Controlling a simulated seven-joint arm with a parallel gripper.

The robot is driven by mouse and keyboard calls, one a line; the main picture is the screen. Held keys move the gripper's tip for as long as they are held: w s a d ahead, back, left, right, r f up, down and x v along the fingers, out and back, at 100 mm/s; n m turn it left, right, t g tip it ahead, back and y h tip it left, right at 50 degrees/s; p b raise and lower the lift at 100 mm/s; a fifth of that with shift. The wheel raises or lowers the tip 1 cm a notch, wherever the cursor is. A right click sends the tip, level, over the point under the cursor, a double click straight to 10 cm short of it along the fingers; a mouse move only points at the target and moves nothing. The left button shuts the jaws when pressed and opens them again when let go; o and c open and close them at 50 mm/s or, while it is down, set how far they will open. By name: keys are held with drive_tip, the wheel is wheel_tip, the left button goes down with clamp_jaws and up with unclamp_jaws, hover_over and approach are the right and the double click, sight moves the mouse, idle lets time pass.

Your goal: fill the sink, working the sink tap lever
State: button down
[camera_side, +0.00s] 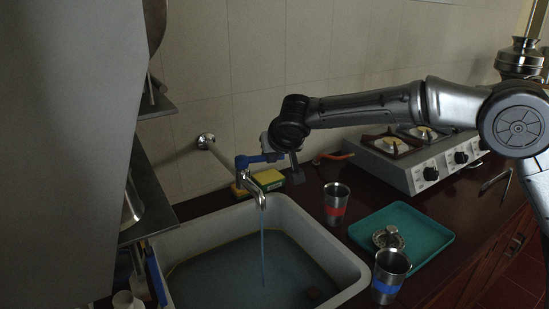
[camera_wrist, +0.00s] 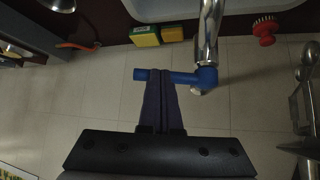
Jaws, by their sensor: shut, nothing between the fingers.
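The sink tap (camera_side: 257,192) is a chrome spout from the wall, with a blue lever (camera_side: 257,158) on top. A thin blue stream of water (camera_side: 263,255) falls from the spout into the grey sink (camera_side: 330,248). Dark water covers the sink floor and a brownish round spot shows in it. My gripper (camera_wrist: 162,78) is shut and empty, its fingertips at the blue lever (camera_wrist: 190,77) in the wrist view; I cannot tell whether they touch it.
A yellow-green sponge (camera_side: 270,180) lies behind the sink. Right of it stand a red-banded steel cup (camera_side: 336,203), a blue-banded cup (camera_side: 390,276), a teal tray (camera_side: 428,232) and a gas stove (camera_side: 420,160). A red brush (camera_wrist: 265,30) shows in the wrist view.

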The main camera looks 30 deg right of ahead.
drive_tip(key=shift+w+d, duration=0.8)
drive_tip(key=shift+w, duration=0.25)
drive_tip(key=shift+s, duration=0.1)
drive_tip(key=s+r, duration=0.8)
drive_tip(key=s, duration=0.3)
drive_tip(key=shift+f, duration=0.1)
idle(0.3)
